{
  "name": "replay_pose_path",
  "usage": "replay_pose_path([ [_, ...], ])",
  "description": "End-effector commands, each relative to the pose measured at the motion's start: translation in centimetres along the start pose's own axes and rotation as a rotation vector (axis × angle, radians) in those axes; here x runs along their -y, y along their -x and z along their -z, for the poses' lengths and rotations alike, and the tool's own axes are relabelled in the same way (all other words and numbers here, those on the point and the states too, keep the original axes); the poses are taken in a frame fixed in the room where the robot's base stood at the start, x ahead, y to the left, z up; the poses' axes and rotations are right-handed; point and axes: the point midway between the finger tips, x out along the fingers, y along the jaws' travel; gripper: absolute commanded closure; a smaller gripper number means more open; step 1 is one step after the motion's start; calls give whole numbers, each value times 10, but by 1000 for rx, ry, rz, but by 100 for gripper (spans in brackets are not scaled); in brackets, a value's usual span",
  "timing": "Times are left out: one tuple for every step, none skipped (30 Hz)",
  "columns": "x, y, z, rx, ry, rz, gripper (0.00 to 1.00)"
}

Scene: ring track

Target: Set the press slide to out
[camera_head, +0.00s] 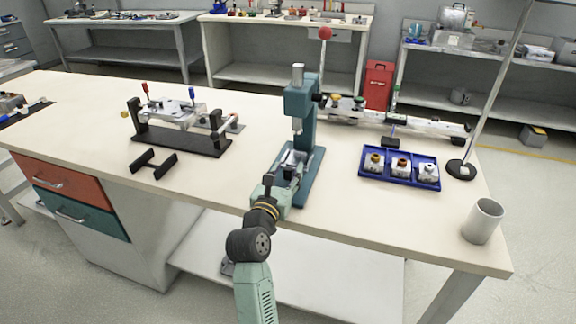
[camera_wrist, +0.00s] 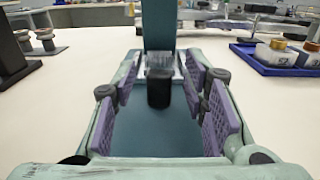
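The teal press (camera_head: 301,100) stands upright on the workbench, its column topped by a pale cylinder, with a red-ball lever beside it. It also fills the middle of the wrist view (camera_wrist: 160,28). The press slide (camera_head: 296,157) is a light metal part low at the front of the column, partly hidden by my gripper. In the wrist view a black knob (camera_wrist: 159,92) stands at its front. My gripper (camera_wrist: 161,84) is open at the front of the press, with purple pads either side of the knob and gaps on both sides. It also shows in the head view (camera_head: 283,170).
A blue tray (camera_head: 378,177) with several small parts sits right of the press, and a grey cup (camera_head: 484,221) near the right edge. A black fixture (camera_head: 182,142) and black bracket (camera_head: 153,164) stand left. The bench front is mostly clear.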

Motion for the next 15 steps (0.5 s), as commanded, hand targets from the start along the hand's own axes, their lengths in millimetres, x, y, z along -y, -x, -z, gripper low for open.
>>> replay_pose_path([
  [0, -6, -2, 0, -1, 1, 60],
  [0, -9, -1, -1, -1, 1, 60],
  [0, -12, -1, 0, -1, 0, 60],
  [0, -14, -1, 1, -1, 0, 60],
  [0, -15, -1, 0, -1, 0, 60],
  [0, -16, 0, 0, 0, 0, 60],
  [0, -17, 0, 0, 0, 0, 60],
  [0, -17, 0, 0, 0, 0, 60],
  [0, -18, 0, 0, 0, 0, 60],
  [0, -18, 0, 0, 0, 0, 60],
  [0, -18, 0, 0, 0, 0, 60],
  [0, -18, 0, 0, 0, 0, 60],
  [0, -17, 0, 0, 0, 0, 60],
  [0, -17, 0, 0, 0, 0, 60],
  [0, -17, 0, 1, 0, 0, 62],
])
